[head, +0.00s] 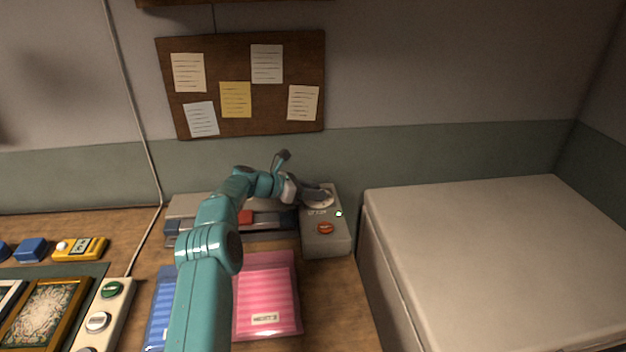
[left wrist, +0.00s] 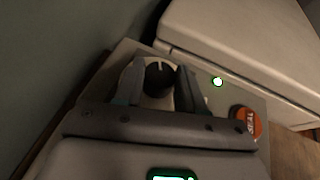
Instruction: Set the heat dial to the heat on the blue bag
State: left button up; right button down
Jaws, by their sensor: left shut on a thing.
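My left gripper (head: 312,196) reaches over the right end of the grey heat sealer (head: 326,243). In the left wrist view its two fingers (left wrist: 160,84) are closed on either side of the black heat dial (left wrist: 159,73), which has a pale pointer mark. The dial's scale is too covered to read. The blue bag (head: 160,308) lies on the bench at the left, partly behind my left arm; no heat label shows on it. My right gripper is not in view.
A pale strip with several buttons (head: 97,322), a yellow device (head: 80,248) and framed pictures (head: 42,312) lie left. A large pale box (head: 490,245) stands right.

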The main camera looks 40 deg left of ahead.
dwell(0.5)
pick_arm(q)
jog(key=o, duration=1)
jog(key=shift+w, duration=0.1)
jog(key=shift+o, duration=0.2)
jog(key=v, duration=1.6)
jog(key=shift+a+r, duration=0.1)
jog(key=shift+a, duration=0.05)
